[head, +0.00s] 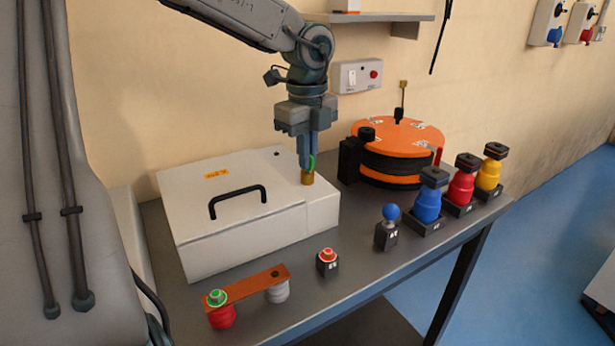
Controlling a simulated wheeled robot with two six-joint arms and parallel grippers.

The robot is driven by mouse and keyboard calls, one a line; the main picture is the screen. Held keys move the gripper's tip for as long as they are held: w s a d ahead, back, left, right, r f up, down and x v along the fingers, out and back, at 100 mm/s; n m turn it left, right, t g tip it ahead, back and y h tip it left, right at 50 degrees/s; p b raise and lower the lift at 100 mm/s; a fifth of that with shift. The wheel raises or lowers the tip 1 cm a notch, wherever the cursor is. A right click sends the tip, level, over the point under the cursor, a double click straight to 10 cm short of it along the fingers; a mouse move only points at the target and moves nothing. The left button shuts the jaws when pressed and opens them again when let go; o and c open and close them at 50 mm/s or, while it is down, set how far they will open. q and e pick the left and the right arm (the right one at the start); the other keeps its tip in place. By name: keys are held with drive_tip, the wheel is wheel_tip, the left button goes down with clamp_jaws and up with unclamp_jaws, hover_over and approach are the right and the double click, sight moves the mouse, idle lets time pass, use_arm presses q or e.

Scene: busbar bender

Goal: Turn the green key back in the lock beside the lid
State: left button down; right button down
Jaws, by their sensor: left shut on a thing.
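The green key (312,164) stands in the brass lock (307,178) on the top of the white box, to the right of its lid. The white lid (225,189) with its black handle (238,199) lies closed. My left gripper (309,158) points straight down over the lock, shut on the green key. Its fingers hide most of the key, so I cannot tell which way the key is turned. My right gripper does not show.
An orange-topped round bender (400,137) stands behind right. A blue ball lever (389,226), a red button (327,260) and a copper bar (252,286) on insulators stand in front.

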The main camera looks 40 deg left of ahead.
use_arm(q)
drive_tip(key=shift+n, duration=0.9)
drive_tip(key=n, duration=0.5)
drive_tip(key=shift+p, duration=0.3)
drive_tip(key=shift+n, duration=0.4)
drive_tip(key=n, duration=0.5)
drive_tip(key=shift+n, duration=0.4)
drive_tip(key=c, duration=1.5)
unclamp_jaws()
